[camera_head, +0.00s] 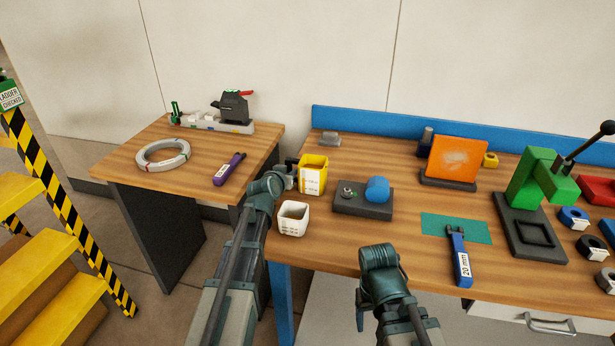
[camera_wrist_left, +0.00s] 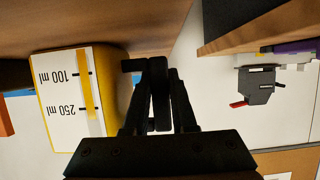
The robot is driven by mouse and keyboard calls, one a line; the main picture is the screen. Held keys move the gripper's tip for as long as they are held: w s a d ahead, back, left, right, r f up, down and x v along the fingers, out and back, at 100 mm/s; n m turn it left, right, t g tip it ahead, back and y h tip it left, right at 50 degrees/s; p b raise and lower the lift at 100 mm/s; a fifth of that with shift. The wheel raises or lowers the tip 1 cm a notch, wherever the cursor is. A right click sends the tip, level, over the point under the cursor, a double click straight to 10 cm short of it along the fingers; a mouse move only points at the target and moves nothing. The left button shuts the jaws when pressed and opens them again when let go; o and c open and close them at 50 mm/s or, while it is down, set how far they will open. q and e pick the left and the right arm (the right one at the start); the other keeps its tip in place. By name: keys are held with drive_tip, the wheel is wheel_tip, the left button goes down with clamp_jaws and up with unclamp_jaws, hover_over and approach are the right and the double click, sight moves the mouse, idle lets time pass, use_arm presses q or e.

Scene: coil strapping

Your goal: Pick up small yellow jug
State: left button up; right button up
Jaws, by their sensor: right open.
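The small yellow jug (camera_head: 313,177), with a white label, stands at the left end of the large workbench. In the left wrist view the jug (camera_wrist_left: 75,95) fills the left side, its label reading 100 ml and 250 ml. My left gripper (camera_head: 287,174) is right beside the jug's left side. Its dark fingers (camera_wrist_left: 159,75) look close together next to the jug. Dark parts overlap there, so I cannot tell whether they grip the handle. My right gripper (camera_head: 360,305) is open and empty, low in front of the bench edge, partly hidden by its wrist.
A white cup (camera_head: 293,218) stands just in front of the jug. A smaller table (camera_head: 140,138) at left holds a strap coil (camera_head: 163,155); a gap separates the tables.

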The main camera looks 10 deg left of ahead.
sight(288, 158)
use_arm(q)
clamp_jaws()
idle(1.0)
drive_tip(key=shift+r+p, duration=0.3)
idle(0.4)
wheel_tip(288, 158, up, 9)
drive_tip(key=p, duration=0.9)
drive_tip(key=shift+r, duration=0.2)
idle(0.4)
idle(0.3)
idle(1.3)
